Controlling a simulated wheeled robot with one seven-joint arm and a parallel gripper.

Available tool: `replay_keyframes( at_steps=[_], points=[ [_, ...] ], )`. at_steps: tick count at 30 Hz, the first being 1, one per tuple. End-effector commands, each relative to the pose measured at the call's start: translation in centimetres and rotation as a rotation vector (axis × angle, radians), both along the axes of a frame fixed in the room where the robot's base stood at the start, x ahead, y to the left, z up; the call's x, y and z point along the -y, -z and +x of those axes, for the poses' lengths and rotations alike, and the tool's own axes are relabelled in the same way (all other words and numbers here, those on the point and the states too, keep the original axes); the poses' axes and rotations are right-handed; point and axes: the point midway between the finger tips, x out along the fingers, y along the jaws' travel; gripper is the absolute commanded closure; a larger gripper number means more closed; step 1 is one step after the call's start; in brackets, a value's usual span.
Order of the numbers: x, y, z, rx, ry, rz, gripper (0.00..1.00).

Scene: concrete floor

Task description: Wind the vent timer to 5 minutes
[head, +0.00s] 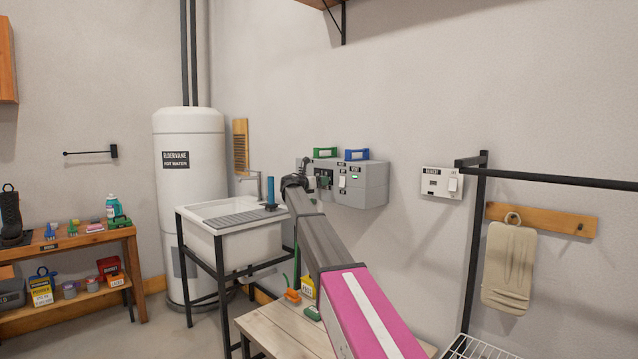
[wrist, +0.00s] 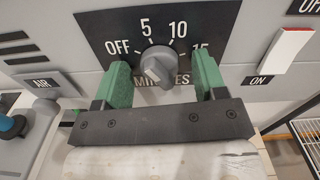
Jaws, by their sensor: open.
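The vent timer is a grey knob (wrist: 158,62) on a dark plate (wrist: 98,27) marked OFF, 5, 10, 15 and MINUTES, in the wrist view. The knob has a raised grip with a pale face at its lower left; I cannot tell which mark it points to. My gripper (wrist: 162,76) is open, with one green finger on each side of the knob and a visible gap on both sides. In the head view my gripper (head: 318,181) is at the left part of the grey wall box (head: 373,192), and hides much of the dial.
A white ON switch (wrist: 283,48) is right of the dial, and an AIR label (wrist: 41,83) is at the left. A sink (head: 222,237) stands left of my arm and a wooden table (head: 262,322) below it. A black rack post (head: 476,250) stands right.

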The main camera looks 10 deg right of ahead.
Motion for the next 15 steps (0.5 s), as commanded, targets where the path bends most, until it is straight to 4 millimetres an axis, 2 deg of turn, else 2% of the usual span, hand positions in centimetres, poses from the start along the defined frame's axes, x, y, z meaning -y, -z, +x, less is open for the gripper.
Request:
replay_keyframes(
  at_steps=[1,3,5,11,15],
  points=[
    [-0.01,-0.01,0.00,0.000,0.000,0.000,0.45],
    [-0.02,-0.01,-0.01,0.000,0.000,0.000,0.68],
    [-0.02,0.00,-0.02,0.000,0.000,0.000,0.84],
    [-0.02,-0.01,-0.02,0.017,0.000,0.012,0.84],
    [-0.03,-0.02,-0.01,0.092,0.001,0.067,0.84]
  ],
)
